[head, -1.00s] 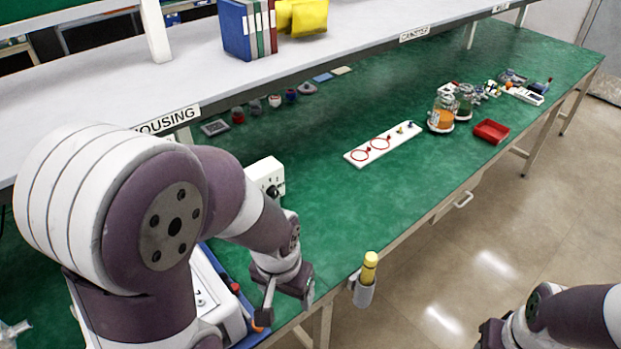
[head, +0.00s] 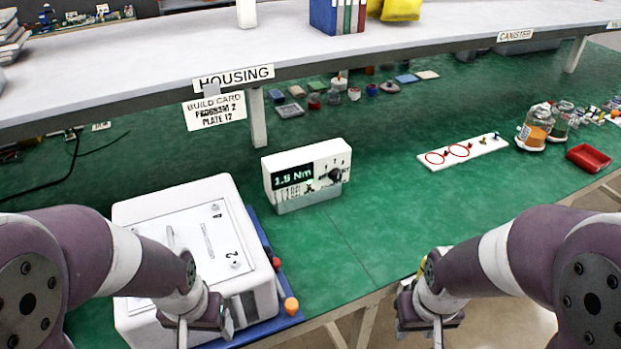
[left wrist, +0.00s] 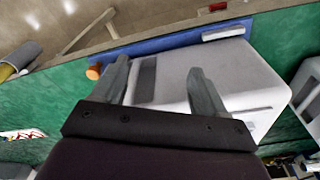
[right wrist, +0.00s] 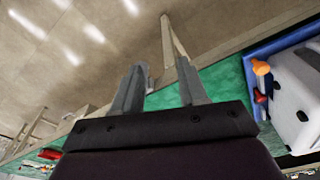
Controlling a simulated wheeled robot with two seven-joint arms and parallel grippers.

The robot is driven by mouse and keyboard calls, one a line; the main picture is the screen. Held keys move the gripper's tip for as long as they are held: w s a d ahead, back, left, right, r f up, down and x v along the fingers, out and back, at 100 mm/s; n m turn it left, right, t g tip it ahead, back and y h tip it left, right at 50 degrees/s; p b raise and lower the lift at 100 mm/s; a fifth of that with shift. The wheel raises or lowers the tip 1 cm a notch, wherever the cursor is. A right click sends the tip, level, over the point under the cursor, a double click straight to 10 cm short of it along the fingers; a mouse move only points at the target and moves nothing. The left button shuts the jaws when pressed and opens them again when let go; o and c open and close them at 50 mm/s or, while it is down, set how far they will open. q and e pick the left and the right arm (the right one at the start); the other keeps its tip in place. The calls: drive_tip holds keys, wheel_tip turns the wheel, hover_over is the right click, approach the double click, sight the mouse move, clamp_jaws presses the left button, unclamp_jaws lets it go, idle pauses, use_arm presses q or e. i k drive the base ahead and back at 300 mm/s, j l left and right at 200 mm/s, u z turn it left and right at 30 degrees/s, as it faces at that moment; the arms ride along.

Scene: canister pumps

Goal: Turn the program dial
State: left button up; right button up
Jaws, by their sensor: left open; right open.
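A white box with a dark display reading about "1.5 Nm" (head: 292,178) stands on the green bench in the head view. A black dial (head: 335,175) is on the right of its front face, with small marks around it. The dial's exact setting is too small to tell. A build card (head: 215,110) hanging from the shelf reads "PROGRAM 2, PLATE 12". My left gripper (head: 205,328) is open and empty over the white housing (head: 180,200), in front and left of the dial. My right gripper (head: 420,328) is open and empty by the bench's front edge, right of the dial.
The housing sits on a blue tray (head: 262,235), with an orange knob (head: 291,306) at its corner. The shelf (head: 400,40) overhangs the bench behind the box. A white strip with red rings (head: 465,152) and a red bin (head: 588,158) lie right. Bench between is clear.

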sight(335, 175)
drive_tip(key=i+l+u, duration=0.15)
drive_tip(key=l+u, duration=0.15)
drive_tip(key=u, duration=0.15)
drive_tip(key=l+u, duration=0.4)
drive_tip(key=i+l+u, duration=0.1)
drive_tip(key=l+u, duration=0.2)
drive_tip(key=u, duration=0.15)
